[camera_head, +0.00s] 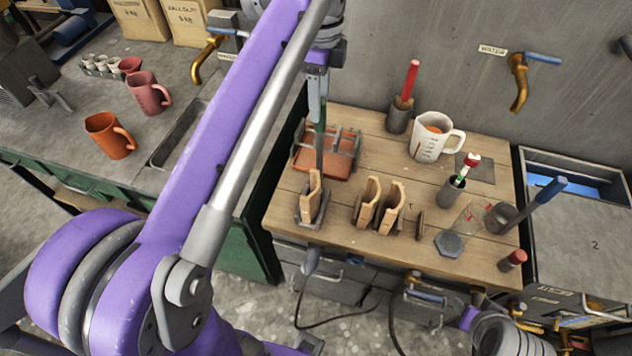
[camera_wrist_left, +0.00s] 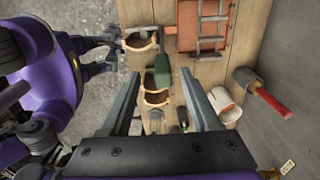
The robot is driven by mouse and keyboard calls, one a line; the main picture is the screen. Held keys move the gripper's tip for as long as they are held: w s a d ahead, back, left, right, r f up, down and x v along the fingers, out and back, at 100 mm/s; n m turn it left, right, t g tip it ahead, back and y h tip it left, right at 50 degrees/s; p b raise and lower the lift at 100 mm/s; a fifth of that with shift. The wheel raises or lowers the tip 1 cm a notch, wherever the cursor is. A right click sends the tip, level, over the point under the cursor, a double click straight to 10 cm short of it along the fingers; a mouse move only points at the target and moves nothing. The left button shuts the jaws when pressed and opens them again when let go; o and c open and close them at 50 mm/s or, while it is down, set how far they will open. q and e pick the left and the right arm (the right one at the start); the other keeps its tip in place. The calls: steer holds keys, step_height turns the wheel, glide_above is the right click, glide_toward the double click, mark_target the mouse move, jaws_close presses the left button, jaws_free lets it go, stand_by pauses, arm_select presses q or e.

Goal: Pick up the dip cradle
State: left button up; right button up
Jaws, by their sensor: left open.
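The dip cradle seems to be the metal holder (camera_head: 308,214) with a pale wooden U-shaped piece (camera_head: 314,196) and a tall upright handle (camera_head: 320,150), standing at the table's front left. In the left wrist view its dark green grip (camera_wrist_left: 162,72) shows between the fingers. My left gripper (camera_head: 318,98) is at the top of the handle, pointing down. In the left wrist view the fingers of my left gripper (camera_wrist_left: 162,82) are wide apart, one on each side of the grip. Whether either finger touches it cannot be told.
Two loose wooden U-shaped pieces (camera_head: 379,206) stand just right of the holder. A wire rack (camera_head: 356,142) with an orange-brown block is behind it. A white mug (camera_head: 430,138), a red-handled tool (camera_head: 411,82) and a glass beaker (camera_head: 468,220) occupy the back and right.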

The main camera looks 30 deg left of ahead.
mark_target(320, 123)
arm_select(q)
step_height(320, 123, down, 5)
steer(key=shift+w+f, duration=0.1)
steer(key=shift+w, duration=0.05)
steer(key=shift+c, duration=0.3)
jaws_close()
